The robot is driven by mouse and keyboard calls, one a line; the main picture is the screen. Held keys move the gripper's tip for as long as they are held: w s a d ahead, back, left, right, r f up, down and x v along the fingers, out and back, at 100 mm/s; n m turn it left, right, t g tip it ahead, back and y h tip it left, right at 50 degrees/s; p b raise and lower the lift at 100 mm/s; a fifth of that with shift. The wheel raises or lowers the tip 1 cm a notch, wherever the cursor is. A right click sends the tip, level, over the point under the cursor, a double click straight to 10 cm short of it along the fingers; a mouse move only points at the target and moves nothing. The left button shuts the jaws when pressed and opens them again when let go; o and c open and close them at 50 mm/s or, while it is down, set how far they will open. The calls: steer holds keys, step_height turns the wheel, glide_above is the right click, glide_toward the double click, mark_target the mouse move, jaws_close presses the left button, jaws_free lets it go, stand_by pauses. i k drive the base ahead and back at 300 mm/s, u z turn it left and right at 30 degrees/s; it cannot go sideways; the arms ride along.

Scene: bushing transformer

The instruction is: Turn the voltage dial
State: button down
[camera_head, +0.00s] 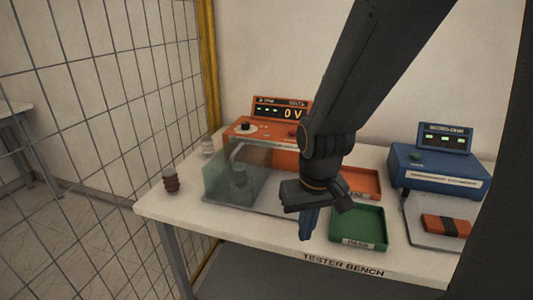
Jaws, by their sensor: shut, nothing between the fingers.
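The orange tester (266,128) stands at the back of the bench. Its display (280,109) reads "0 V". A dark round knob on a pale plate, likely the voltage dial (245,126), sits on the tester's top at the left. My gripper (306,232) points down in front of the tester, over the front part of the bench. Its fingers are shut and hold nothing. It is to the right of the dial, nearer the camera, and apart from it. My arm hides the right part of the tester.
A clear glass box (222,181) stands before the tester. A brown bushing (171,180) is at left, a pale one (207,146) behind. A green tray (372,222), an orange tray (363,180) and a blue device (436,172) are at right. A mesh fence (90,110) borders the left.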

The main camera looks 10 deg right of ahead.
mark_target(245, 125)
steer(key=z, duration=0.15)
steer(key=k, duration=0.35)
steer(key=u, duration=1.4)
steer(key=i, duration=1.1)
steer(key=z, duration=0.6)
